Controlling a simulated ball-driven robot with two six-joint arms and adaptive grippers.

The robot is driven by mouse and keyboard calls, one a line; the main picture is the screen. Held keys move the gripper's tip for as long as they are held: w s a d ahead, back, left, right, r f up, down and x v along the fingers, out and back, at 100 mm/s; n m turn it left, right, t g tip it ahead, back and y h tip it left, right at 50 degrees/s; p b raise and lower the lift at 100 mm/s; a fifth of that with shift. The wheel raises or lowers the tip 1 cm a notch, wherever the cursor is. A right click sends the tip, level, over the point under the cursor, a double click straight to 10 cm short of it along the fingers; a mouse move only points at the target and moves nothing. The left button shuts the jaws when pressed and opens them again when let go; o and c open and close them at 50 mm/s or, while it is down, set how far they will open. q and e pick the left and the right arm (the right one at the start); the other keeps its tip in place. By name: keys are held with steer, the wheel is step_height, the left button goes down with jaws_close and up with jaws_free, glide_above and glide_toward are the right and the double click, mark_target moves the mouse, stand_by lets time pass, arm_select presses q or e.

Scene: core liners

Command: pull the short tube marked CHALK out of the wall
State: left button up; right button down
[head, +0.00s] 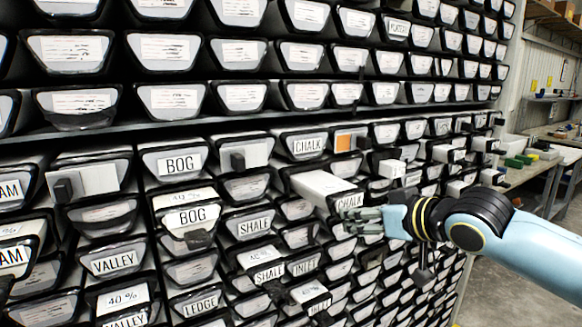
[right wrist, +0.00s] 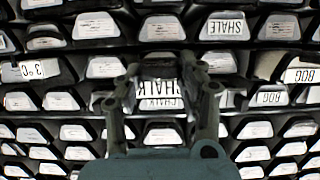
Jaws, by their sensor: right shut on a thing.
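A white tube marked CHALK (head: 325,184) sticks out of the wall of liners in the middle of the head view, its far end still among the other tubes. My right gripper (head: 362,218) is at its front end, shut on it, with the fingers around its label. In the right wrist view the CHALK label (right wrist: 168,88) shows upside down between the fingers. Another end marked CHALK (head: 308,146) sits flush in the wall, above the held tube. How far the held tube reaches into the wall is hidden. My left gripper is not in view.
The wall carries many tube ends, with labels such as BOG (head: 183,163), SHALE (head: 256,226) and VALLEY (head: 115,263). Several white boxes and dark knobs stick out near the held tube. A bench (head: 520,172) stands at the right. Open floor lies at the lower right.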

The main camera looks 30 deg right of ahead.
steer(key=s+p, duration=0.5)
steer(key=s, duration=0.2)
steer(key=shift+s+d+p, duration=0.3)
steer(key=shift+s+p, duration=0.05)
steer(key=shift+p, duration=0.05)
steer(key=c, duration=0.7)
jaws_free()
steer(key=shift+v, duration=3.8)
